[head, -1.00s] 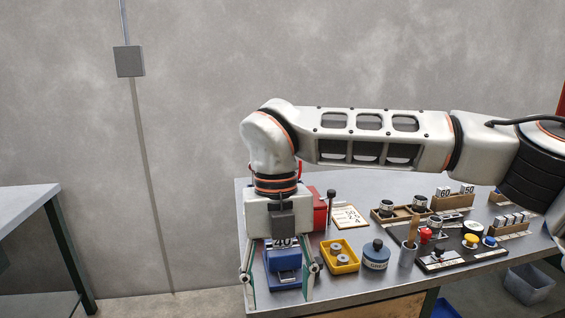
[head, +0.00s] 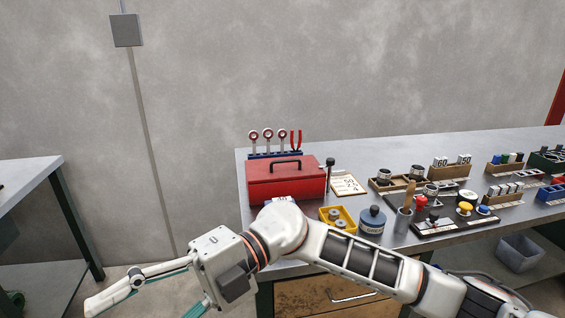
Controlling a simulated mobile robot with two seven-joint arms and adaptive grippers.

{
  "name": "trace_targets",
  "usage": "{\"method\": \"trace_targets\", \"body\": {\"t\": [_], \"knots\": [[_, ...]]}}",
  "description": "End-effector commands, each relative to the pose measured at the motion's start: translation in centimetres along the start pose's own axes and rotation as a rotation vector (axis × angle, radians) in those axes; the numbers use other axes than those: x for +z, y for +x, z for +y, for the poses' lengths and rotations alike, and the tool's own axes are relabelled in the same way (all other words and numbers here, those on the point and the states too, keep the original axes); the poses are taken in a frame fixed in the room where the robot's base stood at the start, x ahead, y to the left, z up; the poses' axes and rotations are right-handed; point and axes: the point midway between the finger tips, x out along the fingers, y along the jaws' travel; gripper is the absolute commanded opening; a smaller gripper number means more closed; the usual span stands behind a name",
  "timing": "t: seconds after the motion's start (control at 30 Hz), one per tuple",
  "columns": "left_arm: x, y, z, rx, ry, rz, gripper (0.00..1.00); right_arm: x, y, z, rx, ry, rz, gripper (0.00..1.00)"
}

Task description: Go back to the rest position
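My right gripper (head: 148,303) is at the lower left, off the left end of the workbench (head: 243,190) and in front of it. Its arm comes in from the right across the front of the bench. The fingers are spread wide with nothing between them; one fingertip is near the bottom edge of the picture. My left gripper is not in view. The forearm hides most of a small block with a white number card (head: 281,199) on the bench.
Another table (head: 28,180) is at the left. A grey bin (head: 520,252) is below the bench at right.

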Motion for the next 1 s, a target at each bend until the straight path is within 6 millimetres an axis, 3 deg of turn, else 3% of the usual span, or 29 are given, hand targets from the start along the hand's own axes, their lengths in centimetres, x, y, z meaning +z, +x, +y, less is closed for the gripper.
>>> {"method": "trace_targets", "body": {"t": [0.13, 0.23, 0.37, 0.47, 0.57, 0.67, 0.83, 1.0], "knots": [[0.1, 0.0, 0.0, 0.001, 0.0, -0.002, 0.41, 1.1, -1.3, 2.8, 0.313, 0.031, -0.073, 0.56], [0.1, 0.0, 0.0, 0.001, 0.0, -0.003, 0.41, 2.4, -3.6, 3.9, 0.508, 0.065, -0.153, 0.56], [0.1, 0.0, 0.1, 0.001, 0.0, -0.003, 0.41, 4.5, -7.7, 3.8, 0.742, 0.133, -0.283, 0.56], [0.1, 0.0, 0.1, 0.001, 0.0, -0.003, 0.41, 6.1, -11.6, 2.3, 0.906, 0.204, -0.401, 0.56], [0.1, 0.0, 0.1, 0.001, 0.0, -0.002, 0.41, 7.6, -15.6, -0.6, 1.05, 0.29, -0.534, 0.56], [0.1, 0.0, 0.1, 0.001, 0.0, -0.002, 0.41, 8.6, -19.5, -5.0, 1.173, 0.39, -0.678, 0.56], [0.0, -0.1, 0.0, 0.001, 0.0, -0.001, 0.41, 8.6, -25.2, -14.9, 1.331, 0.591, -0.937, 0.56], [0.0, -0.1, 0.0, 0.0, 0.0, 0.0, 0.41, 6.1, -28.6, -25.9, 1.414, 0.806, -1.179, 0.56]]}}
